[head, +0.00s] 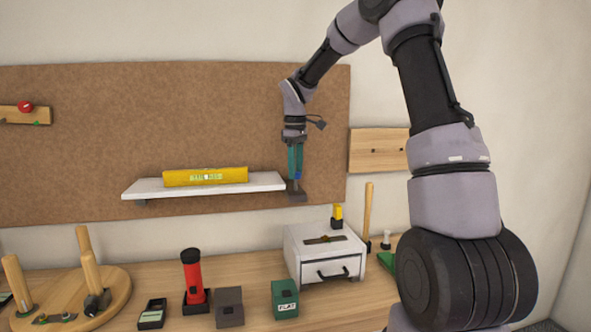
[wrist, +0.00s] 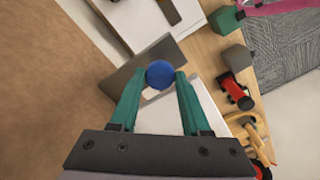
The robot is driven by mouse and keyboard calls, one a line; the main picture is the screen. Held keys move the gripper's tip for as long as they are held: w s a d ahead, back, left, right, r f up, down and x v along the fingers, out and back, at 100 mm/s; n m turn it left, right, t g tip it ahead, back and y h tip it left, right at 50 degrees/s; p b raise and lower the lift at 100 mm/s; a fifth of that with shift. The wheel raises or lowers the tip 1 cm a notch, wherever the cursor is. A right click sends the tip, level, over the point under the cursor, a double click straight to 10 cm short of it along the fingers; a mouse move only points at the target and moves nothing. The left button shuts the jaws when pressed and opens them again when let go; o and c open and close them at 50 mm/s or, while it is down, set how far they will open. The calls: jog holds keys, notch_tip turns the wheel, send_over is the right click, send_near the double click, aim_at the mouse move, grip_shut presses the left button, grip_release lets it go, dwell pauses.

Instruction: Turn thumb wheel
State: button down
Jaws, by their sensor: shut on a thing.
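The thumb wheel is a round blue piece (wrist: 159,74) between my fingertips in the wrist view. It shows as a small blue spot (head: 298,176) in the head view. My gripper (head: 295,175) reaches down at the right end of the white shelf (head: 136,189). Its two teal fingers (wrist: 159,78) are shut on the wheel from both sides. A dark grey bracket (head: 297,196) lies just beyond the wheel and also shows in the wrist view (wrist: 127,73). Any marking on the wheel is too small to tell.
A yellow level (head: 205,177) rests on the shelf, left of my gripper. Below stands a white drawer box (head: 303,243) with tools on top. A red torch (head: 193,271), a grey block (head: 229,307) and a green block (head: 285,299) stand on the wooden bench.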

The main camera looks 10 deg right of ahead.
jog(key=shift+m, duration=0.5)
jog(key=shift+c, duration=1.8)
grip_release()
jog(key=shift+r, duration=0.1)
notch_tip(320, 180, up, 11)
jog(key=shift+f, duration=0.2)
